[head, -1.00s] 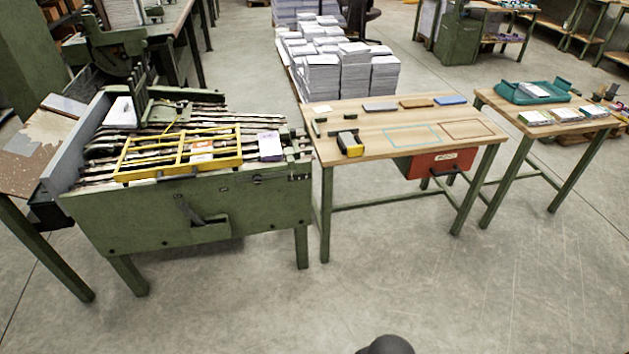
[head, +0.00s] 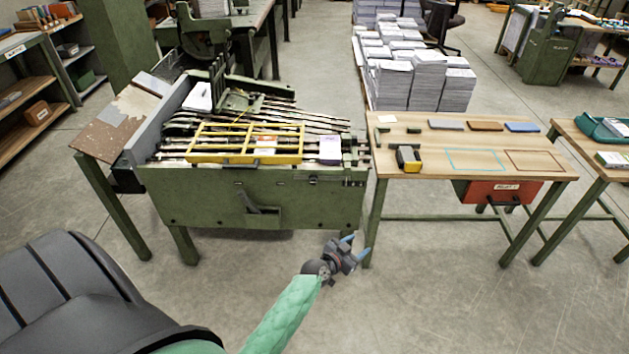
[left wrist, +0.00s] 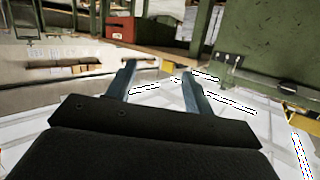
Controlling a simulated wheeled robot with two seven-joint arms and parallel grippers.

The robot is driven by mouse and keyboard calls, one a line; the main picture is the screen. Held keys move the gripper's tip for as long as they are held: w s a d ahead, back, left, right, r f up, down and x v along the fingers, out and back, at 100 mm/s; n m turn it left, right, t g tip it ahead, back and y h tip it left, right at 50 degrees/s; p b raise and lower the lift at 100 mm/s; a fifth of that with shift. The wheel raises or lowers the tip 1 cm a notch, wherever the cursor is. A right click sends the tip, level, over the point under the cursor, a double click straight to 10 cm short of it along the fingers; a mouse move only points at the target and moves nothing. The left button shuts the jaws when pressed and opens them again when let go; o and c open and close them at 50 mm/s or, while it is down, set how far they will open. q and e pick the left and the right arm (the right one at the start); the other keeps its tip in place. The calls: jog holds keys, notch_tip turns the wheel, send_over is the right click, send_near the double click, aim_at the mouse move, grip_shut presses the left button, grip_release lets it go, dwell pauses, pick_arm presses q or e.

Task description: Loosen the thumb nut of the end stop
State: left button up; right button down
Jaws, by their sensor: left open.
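The green gathering machine (head: 200,200) stands at left centre in the head view, with a yellow guard frame (head: 195,157) across its top. Rails and small fittings crowd its right end (head: 354,165). The end stop and its thumb nut are too small to make out there for certain. My left gripper (head: 356,246) is open and empty, low in front of the machine's right end and well below its top. Its two blue-grey fingers (left wrist: 159,80) show apart in the left wrist view, with nothing between them. My right gripper is not in view.
A wooden table (head: 430,170) stands right of the machine, carrying a yellow and black device (head: 408,158) and several flat blocks. A red drawer box (head: 497,191) hangs under it. Paper stacks (head: 415,75) stand behind. The floor in front is clear.

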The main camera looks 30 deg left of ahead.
pick_arm(q)
jog(key=w+a+r+n+t+y+p, duration=0.1)
jog(key=w+a+r+n+t+y, duration=0.2)
jog(key=w+a, duration=0.45)
jog(key=n+g+y+p, duration=0.2)
jog(key=n+y, duration=0.3)
jog(key=y, duration=0.5)
send_near(313, 182)
jog(key=w, duration=0.2)
jog(key=x, duration=0.5)
jog(key=a+x, duration=0.1)
jog(key=x, duration=0.1)
jog(key=shift+a, duration=0.1)
jog(key=shift+f, duration=0.1)
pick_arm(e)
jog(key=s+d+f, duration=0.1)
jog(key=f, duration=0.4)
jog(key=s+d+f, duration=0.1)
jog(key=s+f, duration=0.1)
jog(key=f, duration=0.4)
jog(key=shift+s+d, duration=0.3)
pick_arm(q)
jog(key=shift+c, duration=0.4)
jog(key=c, duration=0.9)
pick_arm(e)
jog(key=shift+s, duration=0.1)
